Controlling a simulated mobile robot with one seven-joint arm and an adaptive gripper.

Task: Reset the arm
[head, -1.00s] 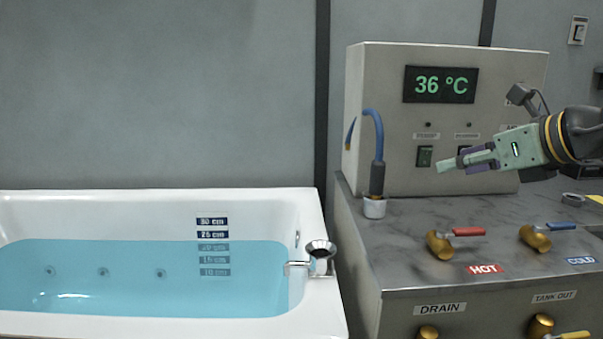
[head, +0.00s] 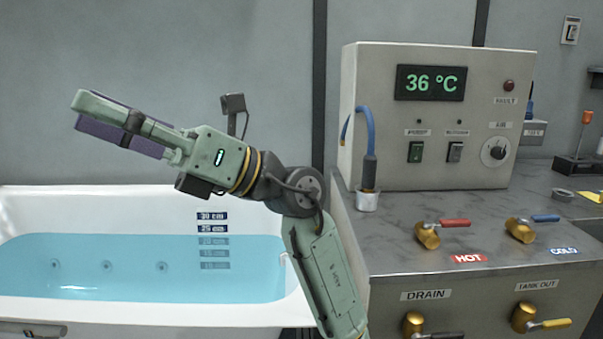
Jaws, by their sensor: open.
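My gripper (head: 82,112) is raised at the left, in front of the grey wall and above the white bathtub (head: 120,202). Its fingers point to the left, and it is open with nothing held between them. One finger is pale green and the other side shows purple. My arm (head: 322,270) rises from the bottom centre and bends left at a dark joint.
The tub holds blue water (head: 130,268) beside a depth scale (head: 213,240). A control box (head: 430,120) reading 36 °C stands on the metal counter (head: 400,245). A blue-cabled probe (head: 368,172) sits in a white cup (head: 366,202). Red (head: 453,223) and blue (head: 545,218) valve handles stick up nearby.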

